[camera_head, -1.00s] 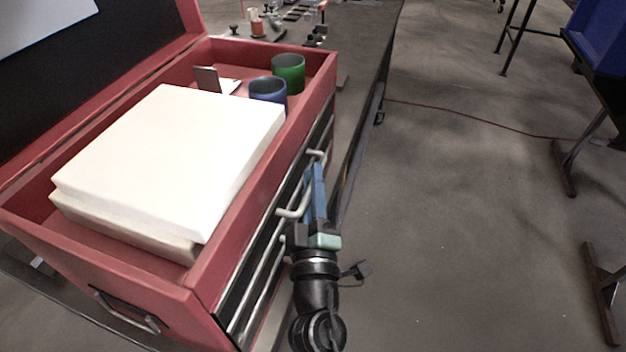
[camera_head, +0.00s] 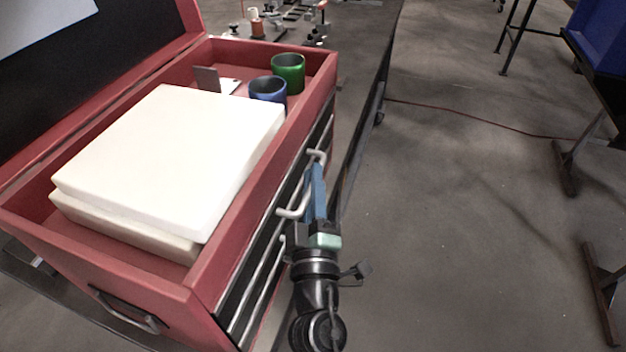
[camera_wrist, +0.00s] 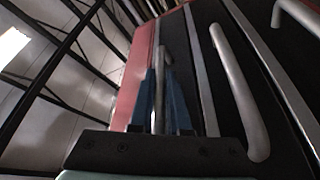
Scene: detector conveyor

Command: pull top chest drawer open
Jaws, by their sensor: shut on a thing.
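The red tool chest (camera_head: 262,152) stands at the left with its lid up. Its dark drawer fronts with silver handles face right. The top drawer's handle (camera_head: 290,213) is a silver bar, partly hidden by my gripper (camera_head: 315,182). In the wrist view, the blue fingers of my gripper (camera_wrist: 162,100) lie on both sides of the handle bar (camera_wrist: 161,62), shut on it. I see no clear gap at the top drawer, which looks closed. A lower drawer's handle (camera_wrist: 239,88) is to the right in the wrist view, apart from the fingers.
White boxes (camera_head: 165,160), a blue cup (camera_head: 268,88) and a green cup (camera_head: 288,70) sit in the chest's open top. The chest stands on a dark bench (camera_head: 372,62). The floor (camera_head: 450,220) to the right is clear near the gripper. A blue bin (camera_head: 602,45) stands far right.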

